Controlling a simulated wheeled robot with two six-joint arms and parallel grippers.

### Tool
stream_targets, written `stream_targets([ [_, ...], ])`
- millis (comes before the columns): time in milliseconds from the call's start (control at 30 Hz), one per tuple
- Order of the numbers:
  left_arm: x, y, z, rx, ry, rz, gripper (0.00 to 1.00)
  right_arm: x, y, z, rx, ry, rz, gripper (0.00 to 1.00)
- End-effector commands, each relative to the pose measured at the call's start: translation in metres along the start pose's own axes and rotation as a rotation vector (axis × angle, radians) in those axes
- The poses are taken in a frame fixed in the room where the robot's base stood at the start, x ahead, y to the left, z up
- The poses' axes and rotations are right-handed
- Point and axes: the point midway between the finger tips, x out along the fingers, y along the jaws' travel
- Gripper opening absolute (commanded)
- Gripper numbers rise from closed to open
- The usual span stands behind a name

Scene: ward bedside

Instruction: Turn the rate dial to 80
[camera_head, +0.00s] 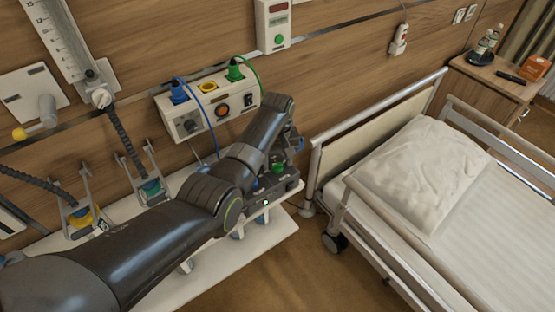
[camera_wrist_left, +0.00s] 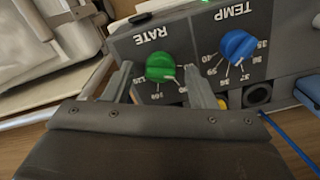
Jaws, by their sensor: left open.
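The green rate dial (camera_wrist_left: 160,66) sits under the word RATE on a dark grey control panel, with a scale of numbers around its lower side. A pale mark shows at its lower right edge; I cannot read its exact number. My left gripper (camera_wrist_left: 157,74) is open, with one finger on each side of the dial; I cannot tell if they touch it. In the head view the dark device (camera_head: 284,186) stands on a white shelf, the green dial (camera_head: 278,168) showing beside my left gripper (camera_head: 290,148). My right gripper is out of view.
A blue TEMP dial (camera_wrist_left: 238,46) is close to the right of the rate dial. A wall panel (camera_head: 207,112) with coloured plugs is behind my arm. The white shelf (camera_head: 165,282) lies under the arm. A bed (camera_head: 420,180) stands to the right.

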Motion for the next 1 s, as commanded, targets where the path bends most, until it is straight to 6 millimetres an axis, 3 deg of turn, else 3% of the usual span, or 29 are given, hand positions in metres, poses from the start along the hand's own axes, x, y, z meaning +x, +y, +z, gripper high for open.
stream_targets([
  [267,0.0016,-0.0002,-0.0001,-0.001,0.0,0.0,0.51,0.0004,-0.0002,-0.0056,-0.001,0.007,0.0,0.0],
  [633,0.0012,-0.0002,-0.0002,-0.001,0.0,0.0,0.07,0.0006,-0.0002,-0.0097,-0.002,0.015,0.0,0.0],
  [1000,-0.0008,0.0,-0.0006,0.072,0.001,0.0,0.07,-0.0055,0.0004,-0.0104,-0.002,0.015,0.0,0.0],
])
